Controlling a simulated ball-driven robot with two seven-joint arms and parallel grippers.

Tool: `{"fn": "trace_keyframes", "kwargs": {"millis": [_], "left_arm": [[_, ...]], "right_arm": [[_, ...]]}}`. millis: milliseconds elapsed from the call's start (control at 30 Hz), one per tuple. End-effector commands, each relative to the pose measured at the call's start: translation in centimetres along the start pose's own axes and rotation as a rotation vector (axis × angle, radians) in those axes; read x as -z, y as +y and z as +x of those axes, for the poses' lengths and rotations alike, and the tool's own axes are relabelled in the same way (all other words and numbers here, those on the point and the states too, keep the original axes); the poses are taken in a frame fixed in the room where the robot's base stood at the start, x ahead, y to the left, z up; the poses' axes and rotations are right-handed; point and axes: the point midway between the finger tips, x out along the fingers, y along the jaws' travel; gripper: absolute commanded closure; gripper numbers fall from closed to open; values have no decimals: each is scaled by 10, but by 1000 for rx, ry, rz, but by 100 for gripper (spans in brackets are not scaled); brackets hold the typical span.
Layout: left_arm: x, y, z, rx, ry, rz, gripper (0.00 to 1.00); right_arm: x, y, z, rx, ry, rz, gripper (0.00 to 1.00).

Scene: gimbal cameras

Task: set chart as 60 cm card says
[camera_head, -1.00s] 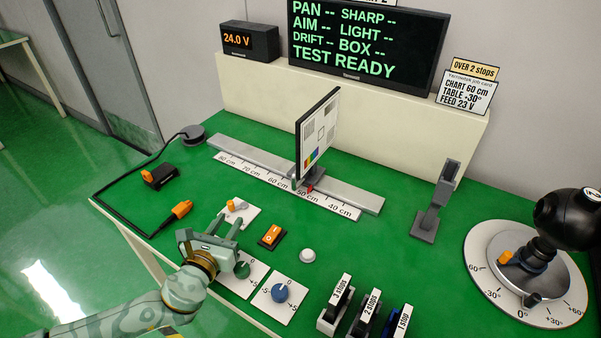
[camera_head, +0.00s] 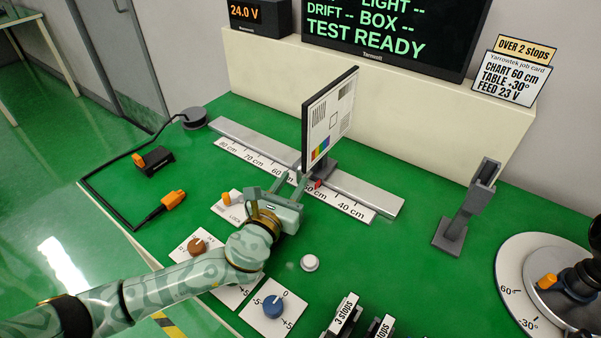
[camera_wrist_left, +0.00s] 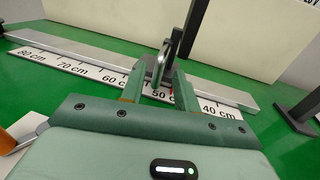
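The test chart (camera_head: 331,118) stands upright on a carriage on the grey rail (camera_head: 370,190). Its red pointer (camera_head: 318,184) is near the 50 cm mark of the scale (camera_head: 245,160). The job card (camera_head: 507,78) reads CHART 60 cm, TABLE -30°, FEED 23 V. My left gripper (camera_head: 292,182) is open beside the scale, close to the chart's foot. In the left wrist view its fingers (camera_wrist_left: 158,84) point at the chart's grey mount (camera_wrist_left: 161,65), which shows between them. I cannot tell whether they touch it. My right gripper is not in view.
An orange lock lever (camera_head: 229,198) is left of my left gripper. A brown knob (camera_head: 197,245), a blue knob (camera_head: 273,307) and a white button (camera_head: 310,263) are nearer. A grey stand (camera_head: 465,205) and turntable (camera_head: 520,265) stand right. The screen (camera_head: 390,30) says TEST READY.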

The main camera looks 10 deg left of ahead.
Motion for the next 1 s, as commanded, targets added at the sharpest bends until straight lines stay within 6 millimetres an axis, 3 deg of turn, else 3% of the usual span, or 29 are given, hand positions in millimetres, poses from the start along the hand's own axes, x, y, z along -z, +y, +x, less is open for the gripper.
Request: {"fn": "trace_keyframes", "kwargs": {"millis": [100, 233, 600, 733, 900, 1000], "left_arm": [[3, 0, 24, 0, 0, 0, 69], [3, 0, 40, 0, 2, -1, 69], [0, 0, 47, 0, 1, -1, 69], [0, 0, 47, 0, 1, -1, 100], [0, 3, 47, -1, 1, 0, 100], [1, 17, 50, -5, 1, 2, 100]], "right_arm": [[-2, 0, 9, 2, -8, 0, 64], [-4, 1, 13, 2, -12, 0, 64], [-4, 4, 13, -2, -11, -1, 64], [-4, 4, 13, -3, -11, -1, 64], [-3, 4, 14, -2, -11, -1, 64], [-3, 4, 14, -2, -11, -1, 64]]}}
